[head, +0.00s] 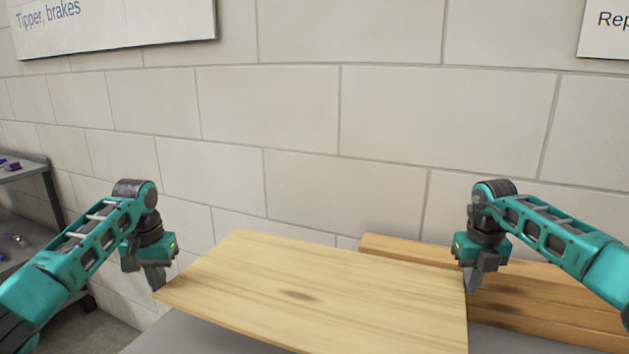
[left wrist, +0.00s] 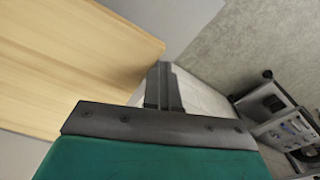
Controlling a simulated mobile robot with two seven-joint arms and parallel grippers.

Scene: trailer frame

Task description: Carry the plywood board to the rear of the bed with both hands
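The plywood board (head: 315,285) is pale, with a dark knot, and lies roughly flat between my two grippers. Its front part runs out of the head view. My left gripper (head: 156,281) points down at the board's left corner. In the left wrist view its fingers (left wrist: 163,85) are together, beside the edge of the board (left wrist: 70,60), with no board visible between them. My right gripper (head: 471,283) points down at the board's right edge, and its fingers look together. Whether either gripper's fingers press on the board cannot be made out.
Brown timber planks (head: 545,300) lie behind and to the right of the board. A grey surface (head: 170,333) shows below the board. A block wall (head: 330,110) with signs stands behind. A grey shelf cart (head: 25,175) with small items is at the far left.

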